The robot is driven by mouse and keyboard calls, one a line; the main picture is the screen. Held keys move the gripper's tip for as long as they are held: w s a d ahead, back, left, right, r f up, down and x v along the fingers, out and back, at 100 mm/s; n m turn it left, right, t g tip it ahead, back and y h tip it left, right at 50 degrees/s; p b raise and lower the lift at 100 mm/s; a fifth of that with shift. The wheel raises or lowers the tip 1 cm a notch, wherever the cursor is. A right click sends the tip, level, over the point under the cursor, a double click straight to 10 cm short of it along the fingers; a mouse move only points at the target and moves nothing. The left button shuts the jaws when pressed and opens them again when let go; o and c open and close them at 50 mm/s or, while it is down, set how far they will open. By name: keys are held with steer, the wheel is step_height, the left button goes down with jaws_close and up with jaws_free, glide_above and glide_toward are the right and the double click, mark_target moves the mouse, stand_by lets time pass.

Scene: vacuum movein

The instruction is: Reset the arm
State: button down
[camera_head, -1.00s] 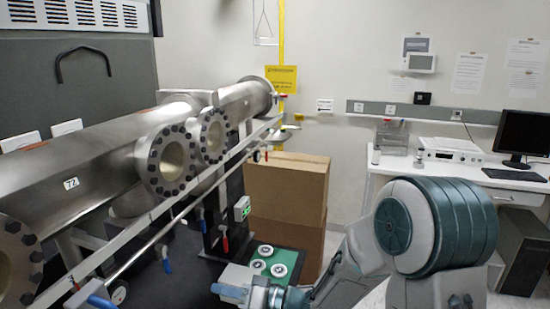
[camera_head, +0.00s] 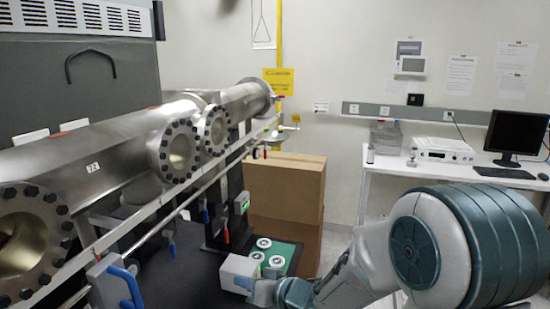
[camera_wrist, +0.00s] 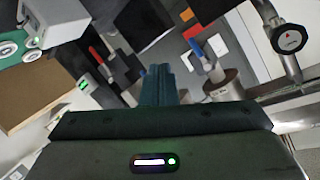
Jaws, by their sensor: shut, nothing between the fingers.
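My gripper (camera_wrist: 158,84) has its two teal fingers together in the middle of the wrist view, with nothing between them. In the head view its blue-teal end (camera_head: 243,283) is low, in front of or beside a white box (camera_head: 238,268); I cannot tell whether they touch. My arm stretches from the lower right toward the picture's centre bottom, left of my large shoulder. The white box also shows at the upper left of the wrist view (camera_wrist: 60,15).
Steel vacuum chamber tubes (camera_head: 110,155) with bolted flanges fill the left, above a rail with blue handles (camera_head: 133,286). Several round white-rimmed parts (camera_head: 263,243) lie on a green mat (camera_head: 290,251). Cardboard boxes (camera_head: 285,188) stand behind. A white desk (camera_head: 400,173) is at right.

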steer(key=s+d+r+m+t+h+b, duration=0.1)
steer(key=d+m+h, duration=0.1)
steer(key=d+h, duration=0.55)
steer(key=s+d+r+m+h+b, duration=0.1)
steer(key=d+h, duration=0.4)
steer(key=d, duration=0.6)
steer(key=s+d+g, duration=0.1)
steer(key=s+g, duration=0.1)
steer(key=s, duration=0.6)
steer(key=s+d+m+g+b, duration=0.1)
steer(key=s+d+g, duration=0.1)
steer(key=s, duration=0.7)
steer(key=shift+s+f+m+g, duration=0.25)
steer(key=shift+f+m+g, duration=0.1)
steer(key=shift+g, duration=0.35)
steer(key=shift+d, duration=0.25)
